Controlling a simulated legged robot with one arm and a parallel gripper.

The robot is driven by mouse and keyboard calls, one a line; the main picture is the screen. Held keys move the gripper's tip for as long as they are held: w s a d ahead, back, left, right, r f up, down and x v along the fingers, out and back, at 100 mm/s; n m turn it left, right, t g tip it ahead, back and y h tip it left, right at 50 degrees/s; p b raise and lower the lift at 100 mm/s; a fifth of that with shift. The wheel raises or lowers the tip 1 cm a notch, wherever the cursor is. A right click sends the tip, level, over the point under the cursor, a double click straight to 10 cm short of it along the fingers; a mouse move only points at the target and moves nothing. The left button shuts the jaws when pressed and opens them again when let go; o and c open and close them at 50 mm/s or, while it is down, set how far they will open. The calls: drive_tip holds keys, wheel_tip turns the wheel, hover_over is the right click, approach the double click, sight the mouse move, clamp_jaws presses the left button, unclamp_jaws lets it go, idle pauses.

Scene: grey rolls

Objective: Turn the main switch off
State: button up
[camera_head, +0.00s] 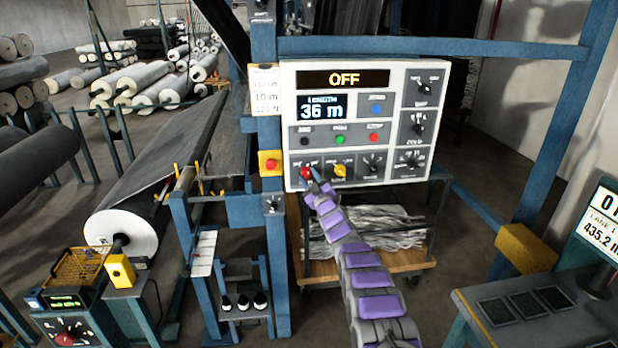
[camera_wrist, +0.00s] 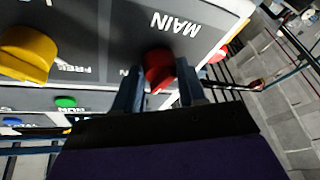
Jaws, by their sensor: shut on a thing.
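The control panel (camera_head: 440,130) is a light box on a blue frame, with an amber "OFF" display (camera_head: 344,79) at its top. The red main switch (camera_head: 305,172) is a knob at the panel's lower left; it also shows in the wrist view (camera_wrist: 158,66) under the label "MAIN". My gripper (camera_head: 312,183) is at this knob, its two fingers on either side of it in the wrist view (camera_wrist: 160,85). It is shut on the red knob. The fingers partly hide the knob, and its exact pointer angle cannot be told.
A yellow knob (camera_head: 340,170) sits just right of the red one, with black knobs farther right. Green (camera_head: 340,139) and red (camera_head: 374,137) buttons are above. A red button on a yellow box (camera_head: 270,163) is left of the panel. A wooden cart (camera_head: 400,262) stands below.

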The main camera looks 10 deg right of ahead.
drive_tip(key=n+g+p, duration=0.1)
drive_tip(key=n+p, duration=0.1)
drive_tip(key=n, duration=0.1)
drive_tip(key=r+n+g+y+p, duration=0.1)
drive_tip(key=n+p, duration=0.1)
drive_tip(key=n, duration=0.2)
drive_tip(key=shift+d+r+n+g, duration=0.1)
drive_tip(key=shift+d+n+g, duration=0.05)
drive_tip(key=shift+n+g, duration=0.2)
drive_tip(key=n+g+p, duration=0.1)
drive_tip(key=n+p, duration=0.2)
drive_tip(key=shift+n+g, duration=0.25)
drive_tip(key=shift+n+g+p, duration=0.3)
drive_tip(key=shift+n+p, duration=0.3)
drive_tip(key=shift+p, duration=0.15)
drive_tip(key=o, duration=1.1)
drive_tip(key=shift+w+f, duration=0.15)
drive_tip(key=shift+f, duration=0.05)
drive_tip(key=shift+c, duration=0.2)
